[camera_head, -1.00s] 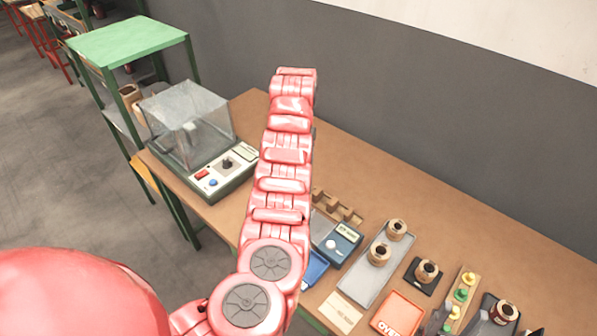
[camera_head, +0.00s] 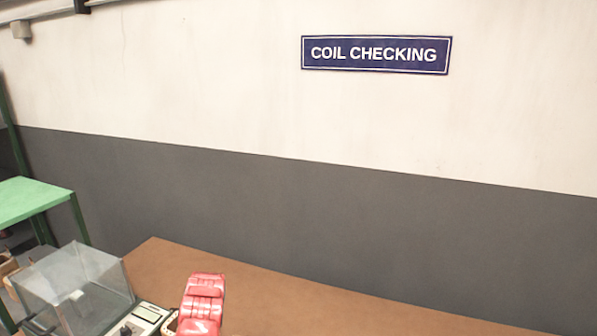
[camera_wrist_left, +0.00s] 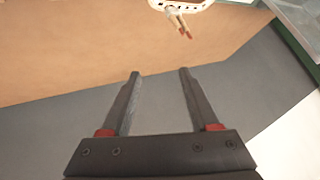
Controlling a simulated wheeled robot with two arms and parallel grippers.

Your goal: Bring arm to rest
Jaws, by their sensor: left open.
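My left gripper (camera_wrist_left: 159,73) is open in the left wrist view, with nothing between its two dark fingers. Beyond its fingertips are the brown bench top (camera_wrist_left: 80,50) and a grey surface. Part of a red arm of mine (camera_head: 203,303) rises at the bottom of the head view, in front of the bench (camera_head: 270,295). No gripper shows in the head view. My right gripper is not in view.
The clear-lidded tester (camera_head: 75,285) stands at the bench's left end, beside the green table (camera_head: 30,200). The visible bench top right of the arm is bare. A pale part with reddish tips (camera_wrist_left: 185,28) is unclear. The wall has a "COIL CHECKING" sign (camera_head: 376,54).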

